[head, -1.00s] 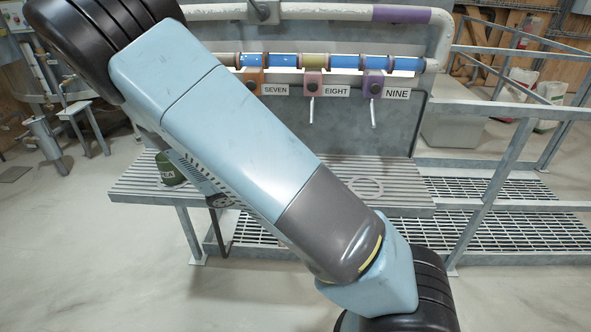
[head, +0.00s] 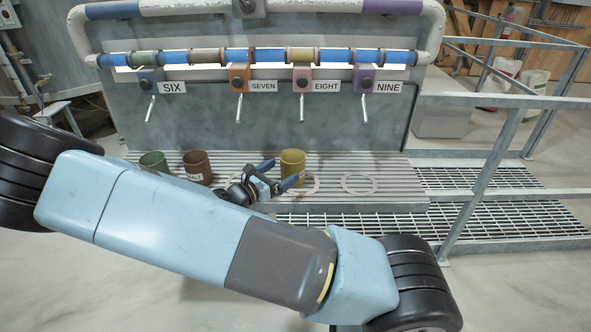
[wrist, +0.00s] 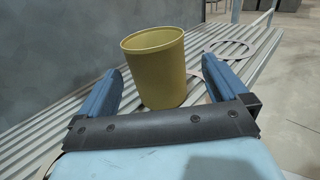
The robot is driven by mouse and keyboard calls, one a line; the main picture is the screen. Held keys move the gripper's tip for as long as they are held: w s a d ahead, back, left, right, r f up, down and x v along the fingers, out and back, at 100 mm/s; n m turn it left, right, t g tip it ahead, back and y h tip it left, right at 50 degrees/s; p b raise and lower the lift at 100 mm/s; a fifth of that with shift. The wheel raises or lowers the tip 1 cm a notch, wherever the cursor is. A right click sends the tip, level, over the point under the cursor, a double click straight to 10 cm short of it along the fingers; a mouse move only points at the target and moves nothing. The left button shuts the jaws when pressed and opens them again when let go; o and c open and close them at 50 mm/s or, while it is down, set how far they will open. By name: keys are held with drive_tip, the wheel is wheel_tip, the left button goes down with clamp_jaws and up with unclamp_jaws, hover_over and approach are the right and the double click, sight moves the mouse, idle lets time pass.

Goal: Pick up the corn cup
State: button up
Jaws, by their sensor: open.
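The yellow cup (head: 292,167), which I take for the corn cup, stands upright on the ribbed bench. No label on it is visible to me. In the wrist view the cup (wrist: 157,68) stands ahead of my gripper (wrist: 165,88), roughly centred between the two blue fingers and a little beyond or level with their tips. I cannot tell whether the fingers touch it. In the head view my gripper (head: 280,174) is open, low over the bench, just left of the cup. My arm hides part of the bench front.
A bare ring mark (head: 358,183) lies right of the yellow cup. Levers hang under the SIX to NINE signs. A metal railing (head: 490,170) stands at right.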

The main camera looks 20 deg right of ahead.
sight(296, 162)
drive_tip(key=shift+x, duration=3.85)
drive_tip(key=shift+w+a, duration=0.1)
drive_tip(key=shift+w, duration=0.1)
drive_tip(key=c, duration=0.9)
